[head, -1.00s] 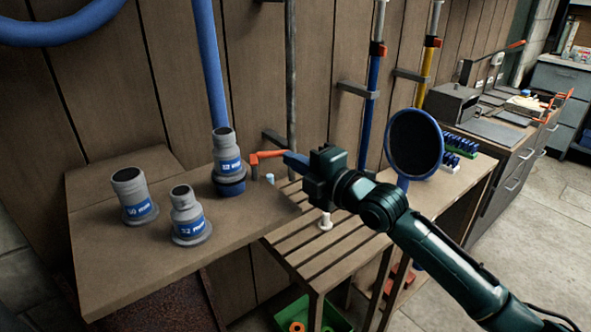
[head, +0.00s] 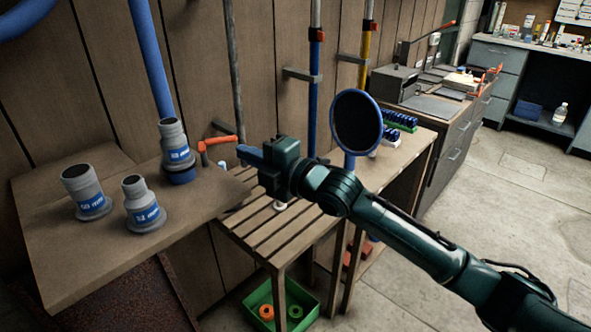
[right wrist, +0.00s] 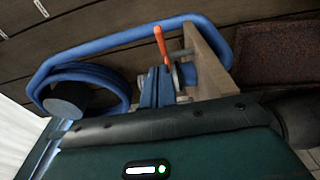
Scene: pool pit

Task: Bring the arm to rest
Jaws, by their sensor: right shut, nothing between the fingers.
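My right arm comes in from the lower right of the head view. Its dark green gripper (head: 246,153) has blue fingers, shut and empty, pointing left toward the wooden shelf and a valve with an orange handle (head: 221,141). The fingers look close to that handle, but I cannot tell the exact gap. In the right wrist view the blue fingers (right wrist: 155,88) show together, with the orange handle (right wrist: 160,45) beyond them. My left gripper is in neither view.
Several grey fittings with blue labels, such as the front one (head: 143,205), stand on the wooden shelf (head: 75,265). A slatted bench (head: 262,240) is below the gripper. A round blue-rimmed disc (head: 357,122) stands behind the arm. A green crate (head: 262,292) is underneath. Open floor lies right.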

